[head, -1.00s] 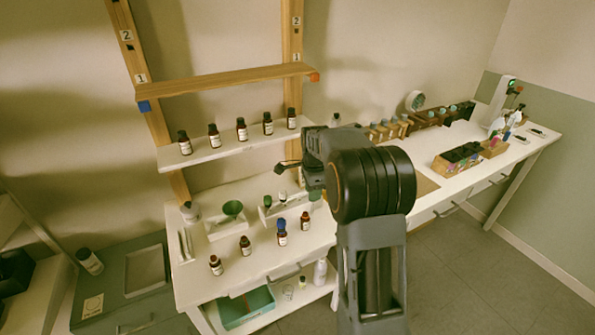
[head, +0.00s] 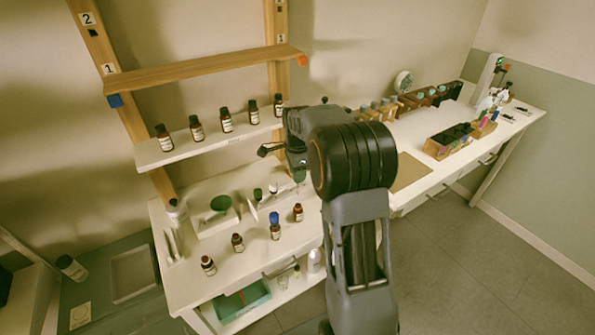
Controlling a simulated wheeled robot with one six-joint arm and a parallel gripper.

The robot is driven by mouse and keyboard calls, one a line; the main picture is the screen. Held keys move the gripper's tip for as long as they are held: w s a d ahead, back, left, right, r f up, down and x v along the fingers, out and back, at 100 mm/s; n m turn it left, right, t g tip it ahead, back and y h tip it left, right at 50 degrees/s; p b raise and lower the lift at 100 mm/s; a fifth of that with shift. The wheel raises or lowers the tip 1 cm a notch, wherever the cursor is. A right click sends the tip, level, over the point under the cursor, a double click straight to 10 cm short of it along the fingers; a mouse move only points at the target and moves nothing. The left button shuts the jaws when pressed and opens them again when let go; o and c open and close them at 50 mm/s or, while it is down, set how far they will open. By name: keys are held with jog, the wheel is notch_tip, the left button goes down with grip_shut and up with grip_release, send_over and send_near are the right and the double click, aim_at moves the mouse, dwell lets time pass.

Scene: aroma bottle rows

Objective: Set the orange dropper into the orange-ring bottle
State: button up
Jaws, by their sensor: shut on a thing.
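I cannot pick out an orange dropper. Brown bottles stand upright on the table: a front-left one (head: 208,266), a second (head: 237,243), a blue-topped one (head: 275,228) and a right one (head: 298,213). Ring colours are too small to read, so I cannot tell which is the orange-ring bottle. The gripper is apart from these bottles.
A pale rack (head: 255,208) with a green-topped dropper (head: 257,194) stands behind the bottles. A green dish (head: 221,203) is left of it. Several capped bottles line the white shelf (head: 180,152). The table's front-left (head: 185,285) is clear.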

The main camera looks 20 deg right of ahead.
aim_at(298, 192)
jog(key=shift+f+b, duration=1.15)
jog(key=shift+f, duration=0.8)
jog(key=shift+f, duration=0.45)
jog(key=shift+f+b, duration=1.5)
jog(key=shift+f, duration=0.45)
jog(key=shift+f, duration=0.3)
jog(key=shift+f+b, duration=0.9)
jog(key=shift+f, duration=0.25)
jog(key=o, duration=0.7)
jog(key=shift+c, duration=0.2)
jog(key=shift+r, duration=0.1)
